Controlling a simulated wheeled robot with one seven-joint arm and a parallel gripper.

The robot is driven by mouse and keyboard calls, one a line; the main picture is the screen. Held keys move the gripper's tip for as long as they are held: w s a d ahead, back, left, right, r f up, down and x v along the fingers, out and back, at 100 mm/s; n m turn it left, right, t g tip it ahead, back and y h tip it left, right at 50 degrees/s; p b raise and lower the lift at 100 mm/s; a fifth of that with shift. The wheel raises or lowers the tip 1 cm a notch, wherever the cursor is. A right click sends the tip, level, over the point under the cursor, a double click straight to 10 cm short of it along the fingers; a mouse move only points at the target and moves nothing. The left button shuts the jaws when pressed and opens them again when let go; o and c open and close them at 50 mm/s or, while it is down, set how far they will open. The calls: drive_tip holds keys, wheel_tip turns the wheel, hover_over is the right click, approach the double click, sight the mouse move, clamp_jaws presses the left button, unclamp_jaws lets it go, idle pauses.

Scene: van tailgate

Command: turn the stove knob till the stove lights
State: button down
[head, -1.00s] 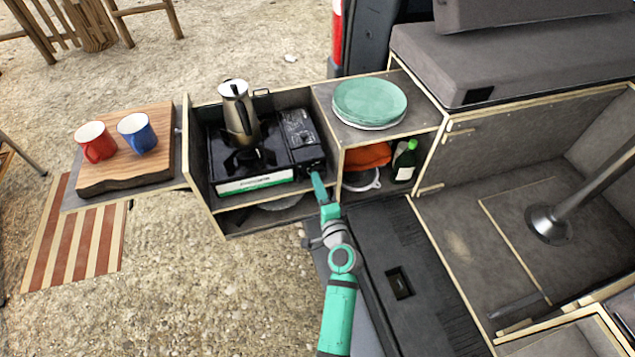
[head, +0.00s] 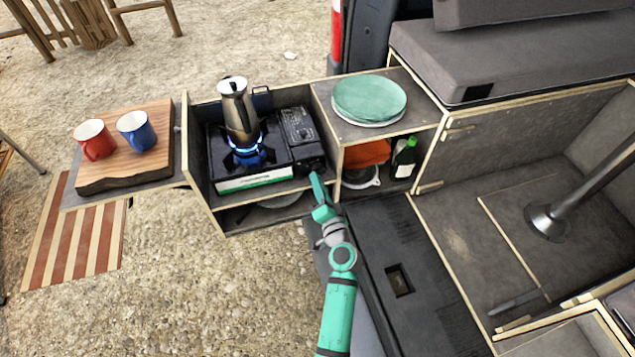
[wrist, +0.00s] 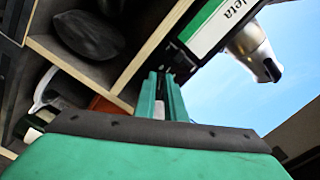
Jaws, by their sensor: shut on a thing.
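The black camping stove (head: 228,168) with a white and green front label sits in the open wooden box. A blue flame (head: 249,153) burns at its burner, under a steel coffee pot (head: 237,112). The stove knob, on the right end of the stove's front, is mostly hidden by my fingers. My green gripper (head: 315,176) is at that right front corner, shut on the stove knob. In the wrist view my two fingers (wrist: 162,88) reach up to the stove front (wrist: 215,28); the pot (wrist: 250,48) shows beyond.
A red mug (head: 95,140) and a blue mug (head: 137,131) stand on a wooden board left of the stove. Green plates (head: 369,98) lie on the box top at right. Open gravel lies in front.

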drive_tip(key=shift+a, duration=0.1)
drive_tip(key=c, duration=1.8)
unclamp_jaws()
drive_tip(key=shift+s, duration=0.1)
drive_tip(key=v, duration=1)
drive_tip(key=shift+s+d, duration=0.2)
drive_tip(key=shift+s, duration=0.15)
drive_tip(key=shift+w, duration=0.1)
